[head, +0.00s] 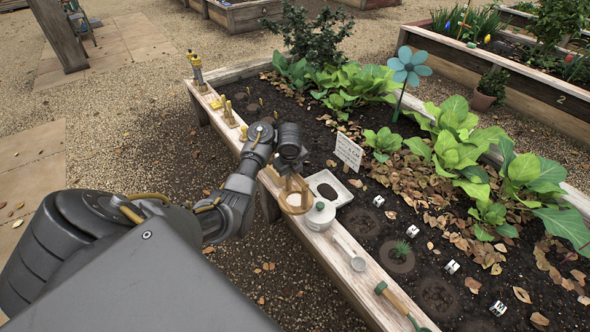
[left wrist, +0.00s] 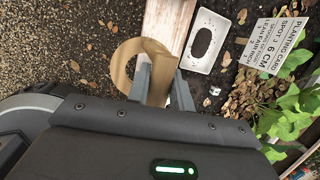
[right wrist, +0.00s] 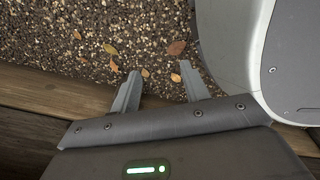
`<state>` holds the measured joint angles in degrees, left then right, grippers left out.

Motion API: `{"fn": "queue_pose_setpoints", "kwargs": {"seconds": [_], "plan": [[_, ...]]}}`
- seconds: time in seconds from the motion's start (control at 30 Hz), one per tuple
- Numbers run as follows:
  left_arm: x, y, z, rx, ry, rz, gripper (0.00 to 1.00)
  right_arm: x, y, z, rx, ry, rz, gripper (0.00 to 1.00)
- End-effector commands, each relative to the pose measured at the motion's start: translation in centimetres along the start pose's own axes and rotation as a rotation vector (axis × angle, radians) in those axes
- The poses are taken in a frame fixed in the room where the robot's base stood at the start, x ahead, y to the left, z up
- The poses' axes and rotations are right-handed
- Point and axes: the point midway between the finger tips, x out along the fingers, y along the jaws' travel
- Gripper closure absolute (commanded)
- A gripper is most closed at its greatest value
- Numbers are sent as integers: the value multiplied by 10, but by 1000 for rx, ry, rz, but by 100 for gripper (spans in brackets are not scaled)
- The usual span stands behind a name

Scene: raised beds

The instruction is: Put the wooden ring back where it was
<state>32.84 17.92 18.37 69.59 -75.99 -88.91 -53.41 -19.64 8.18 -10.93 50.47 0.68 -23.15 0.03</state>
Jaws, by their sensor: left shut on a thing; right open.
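The wooden ring (head: 296,207) is a flat tan hoop with a wide opening. In the left wrist view the ring (left wrist: 124,68) sticks out to the left of the fingers, over gravel and the plank edge. My left gripper (head: 291,180) is shut on its side; the fingers (left wrist: 160,80) cover part of it.
A white plate with an oval hole (head: 345,197) and a planting card (head: 348,152) are in the soil beside the plank (head: 346,276). Wooden pegs (head: 230,115) and a brass-topped tool (head: 196,70) stand farther off.

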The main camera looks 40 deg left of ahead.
Motion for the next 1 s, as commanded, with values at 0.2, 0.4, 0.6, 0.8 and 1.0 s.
{"fn": "queue_pose_setpoints", "kwargs": {"seconds": [0.2,0.4,0.6,0.8,1.0], "plan": [[18,-10,12,2,-1,-1,100,-13,-15,-59,16,39,-19,54],[30,-21,23,4,-1,-2,100,-42,-23,-104,30,69,-33,54],[45,-30,36,3,0,0,100,-81,-28,-139,43,98,-44,54],[69,-38,47,4,1,1,100,-124,-25,-162,51,128,-45,54],[97,-46,56,4,1,-1,100,-169,-20,-171,57,155,-40,54]]}}
